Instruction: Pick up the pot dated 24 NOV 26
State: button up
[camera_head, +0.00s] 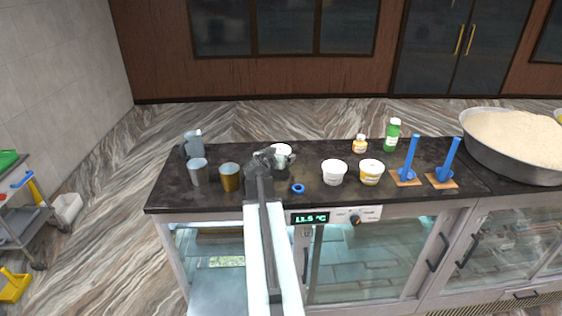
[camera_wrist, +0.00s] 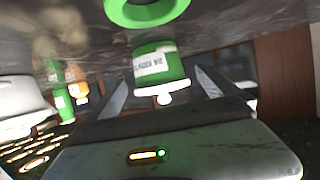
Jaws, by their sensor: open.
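A small green pot (camera_wrist: 172,78) with a white cap and a white date label stands in the wrist view, which shows the scene upside down. The label seems to begin with 24 NOV; the rest is too small to read. My gripper (camera_wrist: 160,92) is open, one finger to each side of the pot in the picture; I cannot tell whether they touch it. In the head view my gripper (camera_head: 270,157) is over the counter, and I cannot make out the green pot there.
A green ring (camera_wrist: 146,14) lies nearer in the wrist view. On the dark counter (camera_head: 310,215) are a blue ring (camera_head: 298,188), white tubs (camera_head: 334,173), metal cups (camera_head: 230,178), a green bottle (camera_head: 391,136), an orange jar (camera_head: 360,144), blue-handled tools (camera_head: 410,160) and a large pan (camera_head: 515,145).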

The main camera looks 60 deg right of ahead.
jog(key=x, duration=0.2)
jog(key=b+x, duration=0.1)
jog(key=x, duration=0.1)
jog(key=shift+f, duration=0.3)
jog(key=shift+a+r, duration=0.1)
jog(key=shift+a, duration=0.1)
jog(key=shift+c, duration=0.3)
jog(key=c, duration=1.4)
